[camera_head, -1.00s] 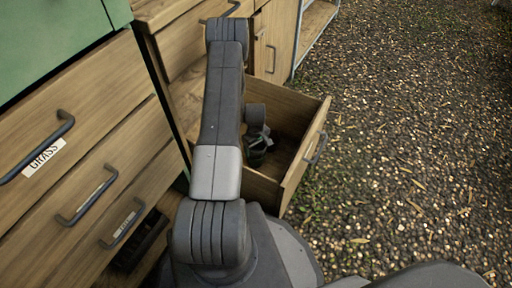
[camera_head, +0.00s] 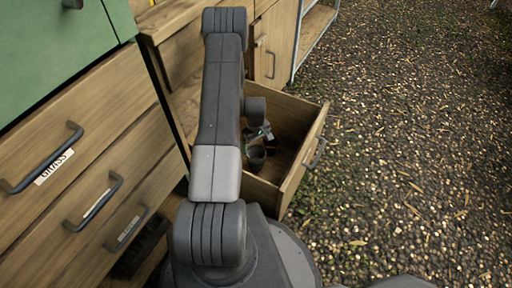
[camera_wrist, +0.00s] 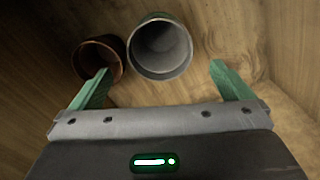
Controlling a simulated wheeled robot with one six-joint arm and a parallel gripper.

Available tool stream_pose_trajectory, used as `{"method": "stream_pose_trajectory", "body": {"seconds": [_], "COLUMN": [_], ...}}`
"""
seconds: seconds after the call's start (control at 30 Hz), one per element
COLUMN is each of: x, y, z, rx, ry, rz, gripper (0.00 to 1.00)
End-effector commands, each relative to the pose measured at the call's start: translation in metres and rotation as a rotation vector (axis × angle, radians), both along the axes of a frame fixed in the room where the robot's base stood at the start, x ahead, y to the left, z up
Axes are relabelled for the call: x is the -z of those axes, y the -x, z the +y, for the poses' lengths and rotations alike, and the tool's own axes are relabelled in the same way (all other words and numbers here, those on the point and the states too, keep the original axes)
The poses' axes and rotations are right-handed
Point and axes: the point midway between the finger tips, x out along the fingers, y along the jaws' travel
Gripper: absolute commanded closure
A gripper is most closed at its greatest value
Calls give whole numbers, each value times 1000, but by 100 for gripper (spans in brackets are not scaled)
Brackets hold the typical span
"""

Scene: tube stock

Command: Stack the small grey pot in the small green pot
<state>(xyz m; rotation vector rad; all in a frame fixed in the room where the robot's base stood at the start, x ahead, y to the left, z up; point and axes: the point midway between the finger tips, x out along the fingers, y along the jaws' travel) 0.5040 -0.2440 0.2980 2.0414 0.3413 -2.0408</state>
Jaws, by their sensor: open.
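In the wrist view a round pot with a grey rim and grey inside (camera_wrist: 160,48) stands upright in the drawer. A thin green edge (camera_wrist: 158,16), apparently of the green pot, shows around its far rim, so the grey pot appears to sit inside the green one. How deep it sits is hidden. My gripper (camera_wrist: 160,68) is open and empty, its green fingers spread wider than the pot on the near side. In the head view a dark pot (camera_head: 257,158) stands in the drawer just below my gripper (camera_head: 264,132), which is partly hidden by my arm.
A brown pot (camera_wrist: 99,58) stands close left of the grey one, near my left finger. The open wooden drawer (camera_head: 292,180) has walls around the pots. Closed drawers (camera_head: 95,150) stand at left. Gravel ground (camera_head: 420,150) lies open at right.

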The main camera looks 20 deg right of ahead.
Motion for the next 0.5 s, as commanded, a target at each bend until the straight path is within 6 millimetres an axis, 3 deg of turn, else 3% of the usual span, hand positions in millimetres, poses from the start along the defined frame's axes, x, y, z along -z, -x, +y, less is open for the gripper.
{"method": "stream_pose_trajectory", "body": {"seconds": [0.03, 0.2, 0.5], "x": [-17, -48, -67], "y": [-1, 0, 0], "z": [0, 0, 0], "rx": [0, 0, 0], "ry": [1, 1, 0], "rz": [-3, -1, 0], "gripper": [0, 0, 0]}}
